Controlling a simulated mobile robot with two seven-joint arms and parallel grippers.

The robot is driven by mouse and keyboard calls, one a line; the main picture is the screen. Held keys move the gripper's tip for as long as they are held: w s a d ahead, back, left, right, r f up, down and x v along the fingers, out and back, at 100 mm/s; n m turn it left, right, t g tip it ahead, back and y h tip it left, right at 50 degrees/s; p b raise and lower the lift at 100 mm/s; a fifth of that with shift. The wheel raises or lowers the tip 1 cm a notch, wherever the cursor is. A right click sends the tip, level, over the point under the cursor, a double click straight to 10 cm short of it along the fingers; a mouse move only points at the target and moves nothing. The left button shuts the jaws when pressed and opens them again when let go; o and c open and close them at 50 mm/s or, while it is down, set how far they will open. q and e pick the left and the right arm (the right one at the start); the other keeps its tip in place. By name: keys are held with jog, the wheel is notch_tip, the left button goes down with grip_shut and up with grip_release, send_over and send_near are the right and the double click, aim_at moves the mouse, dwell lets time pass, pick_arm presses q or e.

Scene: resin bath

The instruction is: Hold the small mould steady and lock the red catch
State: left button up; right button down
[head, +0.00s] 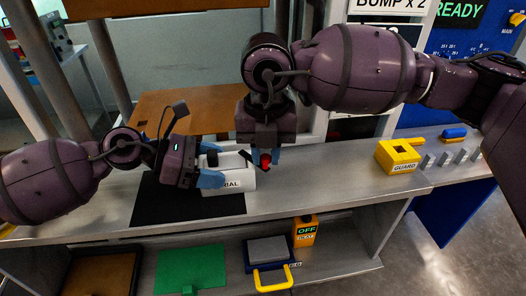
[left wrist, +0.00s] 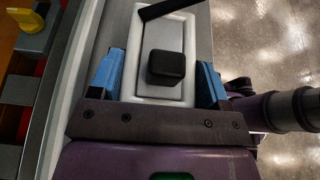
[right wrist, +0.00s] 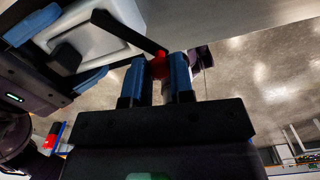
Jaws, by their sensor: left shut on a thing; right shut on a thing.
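The small mould (head: 240,181) is a white block with a black knob on top, lying on the bench at the edge of a black mat. In the left wrist view the mould (left wrist: 148,88) lies between the blue fingers of my left gripper (left wrist: 157,80), which is shut on its sides. The red catch (head: 265,159) is a red knob on a black lever at the mould's right end. In the right wrist view the red catch (right wrist: 159,66) is between the fingertips of my right gripper (right wrist: 159,70), shut on it. The lever slants across the mould's end.
The black mat (head: 160,203) lies under my left gripper. A yellow guard block (head: 398,158) stands to the right on the bench. A lower shelf holds a green plate (head: 190,268), a blue-grey box with a yellow handle (head: 272,278) and an orange OFF heat box (head: 305,236).

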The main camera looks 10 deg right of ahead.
aim_at(266, 156)
dwell(0.3)
jog(key=c, duration=1)
grip_release()
notch_tip(266, 156, up, 12)
jog(key=shift+r, duration=0.1)
